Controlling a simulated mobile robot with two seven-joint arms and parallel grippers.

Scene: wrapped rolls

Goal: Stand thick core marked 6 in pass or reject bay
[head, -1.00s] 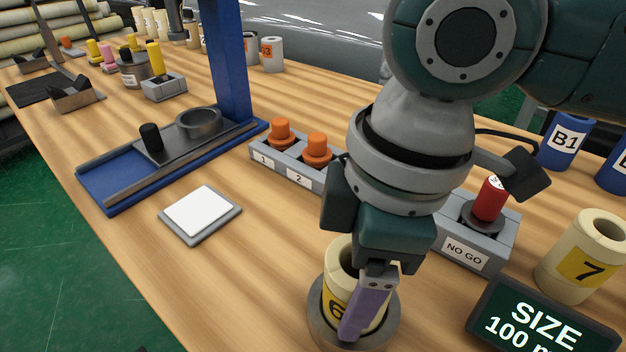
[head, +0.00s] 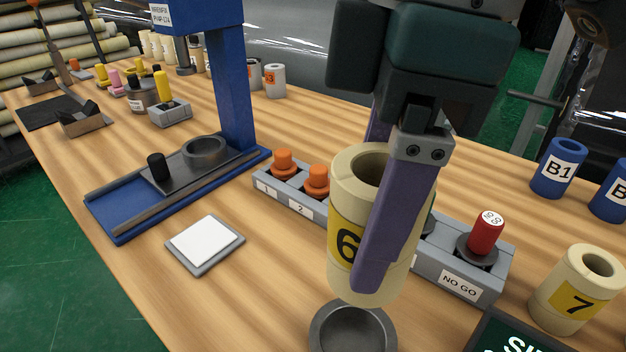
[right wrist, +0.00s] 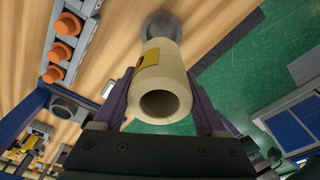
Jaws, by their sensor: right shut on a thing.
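The thick cream core marked 6 (head: 345,225) is upright in the head view, held above a round grey metal cup (head: 352,338) on the table. My right gripper (head: 385,265) is shut on the core, one purple finger across its front. In the right wrist view the core (right wrist: 160,75) sits between both fingers, its hollow end facing the camera, with the cup (right wrist: 160,22) beyond it. The pass and reject bays cannot be made out. My left gripper is not in view.
Behind the core stands a grey gauge rack with orange plugs (head: 317,178) and a red NO GO plug (head: 486,232). A core marked 7 (head: 575,290) and blue B1 core (head: 558,168) are at right. A white pad (head: 205,243) lies left; wood around it is clear.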

